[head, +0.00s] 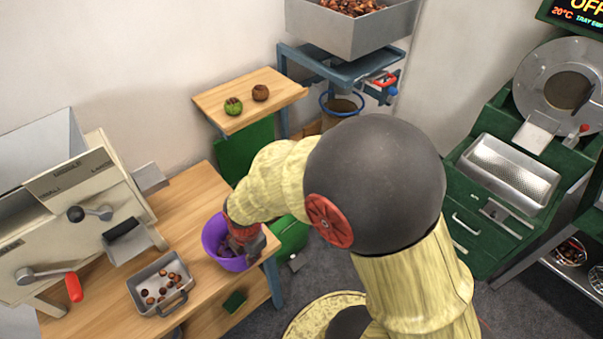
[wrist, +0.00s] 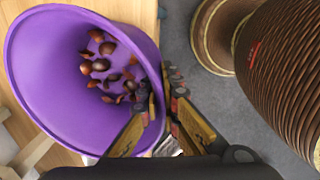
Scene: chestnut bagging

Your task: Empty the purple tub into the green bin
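The purple tub (head: 212,238) stands near the right edge of the wooden bench. In the wrist view the purple tub (wrist: 40,75) is open towards me, with several brown chestnuts and shell pieces (wrist: 105,67) inside. My gripper (head: 246,240) is at the tub's right side. In the wrist view my gripper (wrist: 161,92) straddles the tub's rim, one finger inside and one outside, closed in on the wall. A green box-like body (head: 290,236) with a small grey pedal at its foot, apparently the green bin, stands right of the bench. My arm hides much of it, and its opening is not visible.
A metal tray (head: 163,288) with several chestnuts lies on the bench (head: 190,205), beside a cream machine (head: 75,215) with cranks. Behind, a small wooden board (head: 285,92) carries a green and a brown ball. A green machine (head: 520,150) stands at right.

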